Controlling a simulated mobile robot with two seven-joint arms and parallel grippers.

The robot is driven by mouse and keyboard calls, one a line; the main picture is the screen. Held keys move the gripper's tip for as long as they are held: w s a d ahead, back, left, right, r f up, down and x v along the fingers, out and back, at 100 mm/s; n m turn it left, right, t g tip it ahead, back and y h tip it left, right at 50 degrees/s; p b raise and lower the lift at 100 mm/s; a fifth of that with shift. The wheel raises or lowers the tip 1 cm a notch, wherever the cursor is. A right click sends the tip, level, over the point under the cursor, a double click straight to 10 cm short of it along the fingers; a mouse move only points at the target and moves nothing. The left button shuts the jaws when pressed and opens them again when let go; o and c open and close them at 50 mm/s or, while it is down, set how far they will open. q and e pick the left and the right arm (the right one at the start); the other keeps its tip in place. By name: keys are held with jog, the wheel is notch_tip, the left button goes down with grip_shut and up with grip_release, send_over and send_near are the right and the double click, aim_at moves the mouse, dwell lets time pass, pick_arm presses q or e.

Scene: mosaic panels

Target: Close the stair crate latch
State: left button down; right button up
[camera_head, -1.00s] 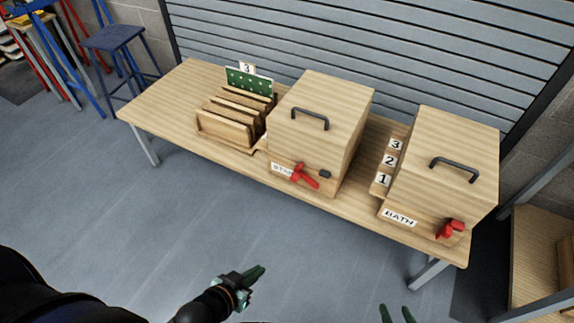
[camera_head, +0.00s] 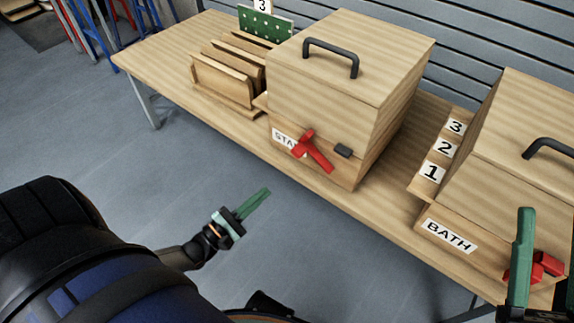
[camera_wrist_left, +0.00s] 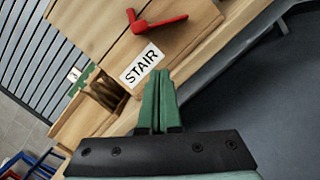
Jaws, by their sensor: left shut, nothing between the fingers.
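The stair crate (camera_head: 335,75) is a wooden box with a lid and a "STAIR" label, partly covered by its red latch (camera_head: 312,152) in the head view. The latch lever slants down to the right, its end below and apart from a dark catch block (camera_head: 343,151). The left wrist view shows the red latch (camera_wrist_left: 155,22) above the label (camera_wrist_left: 141,66). My left gripper (camera_head: 266,191) is shut and empty, in front of and below the crate, not touching it. My right gripper (camera_head: 547,228) is open, in front of the bath crate, and cut by the frame edge.
The bath crate (camera_head: 530,120) stands to the right with its own red latch (camera_head: 540,266). Number tiles (camera_head: 444,147) lie between the crates. A rack of wooden panels (camera_head: 225,80) stands left on the table (camera_head: 160,62). The floor before the table is clear.

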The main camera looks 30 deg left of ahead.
pick_arm(q)
jog(key=a+f+n+t+b, duration=0.1)
jog(key=a+n, duration=0.1)
jog(key=b, duration=0.2)
send_near(316, 157)
jog(key=w+a+f, duration=0.3)
jog(key=w+a, duration=0.2)
jog(key=r, duration=0.1)
jog(key=d+r+p, duration=0.1)
jog(key=r, duration=0.2)
jog(key=shift+s+d, duration=0.2)
jog(key=shift+d, duration=0.15)
pick_arm(e)
jog(key=shift+s+a+f+n+y, duration=0.15)
jog(key=shift+s+f+n+y, duration=0.05)
jog(key=shift+s+n+y, duration=0.7)
pick_arm(q)
jog(key=shift+r, duration=0.1)
pick_arm(e)
jog(key=shift+r, duration=0.1)
pick_arm(q)
jog(key=shift+r+m+p, duration=0.2)
jog(key=shift+m+p, duration=0.2)
jog(key=shift+p, duration=0.15)
pick_arm(e)
jog(key=shift+r, duration=0.35)
